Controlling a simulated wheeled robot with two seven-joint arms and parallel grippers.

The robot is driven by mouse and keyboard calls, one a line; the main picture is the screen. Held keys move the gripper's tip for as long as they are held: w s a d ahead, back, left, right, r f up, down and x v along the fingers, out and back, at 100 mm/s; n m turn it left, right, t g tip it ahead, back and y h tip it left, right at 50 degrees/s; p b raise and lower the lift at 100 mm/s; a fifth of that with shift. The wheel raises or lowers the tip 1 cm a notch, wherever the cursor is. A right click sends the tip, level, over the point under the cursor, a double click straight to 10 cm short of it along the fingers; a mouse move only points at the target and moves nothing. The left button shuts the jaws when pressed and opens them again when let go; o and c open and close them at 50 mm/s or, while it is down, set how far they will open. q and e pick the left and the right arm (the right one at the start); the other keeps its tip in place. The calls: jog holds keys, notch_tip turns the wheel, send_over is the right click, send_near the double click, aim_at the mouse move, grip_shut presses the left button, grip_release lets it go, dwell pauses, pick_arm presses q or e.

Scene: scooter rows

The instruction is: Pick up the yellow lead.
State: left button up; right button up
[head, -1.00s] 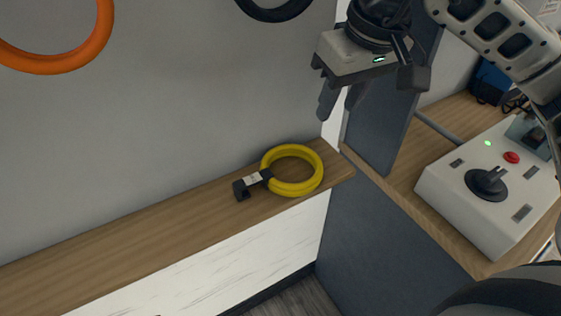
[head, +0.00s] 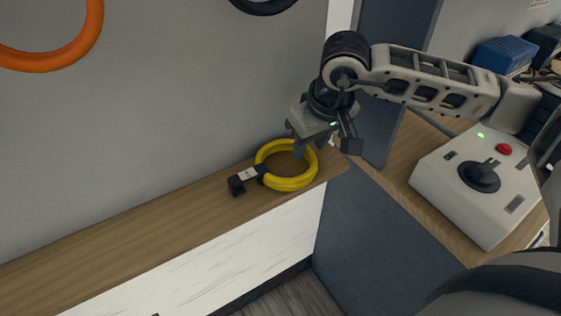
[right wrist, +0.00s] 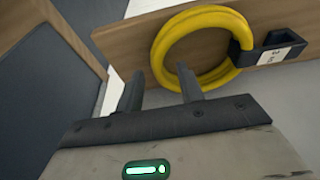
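The yellow lead (head: 304,179) lies coiled in a ring near the right end of a narrow wooden shelf (head: 130,232). A black clip with a white label (head: 248,175) is on its left side. In the right wrist view the lead (right wrist: 160,52) lies beyond the fingertips, with its clip (right wrist: 268,50) at the right. My right gripper (head: 309,150) is over the far right part of the ring. Contact cannot be told. My left gripper is not in view.
A grey divider (head: 395,70) stands right of the shelf end. Beyond it a white control box (head: 470,205) with a black knob and red button sits on a wooden desk. An orange ring (head: 50,60) and a black ring (head: 264,7) are on the grey wall.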

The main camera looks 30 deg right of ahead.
jog(key=shift+w+f, duration=0.15)
jog(key=shift+f, duration=0.55)
grip_shut()
jog(key=shift+r, duration=0.2)
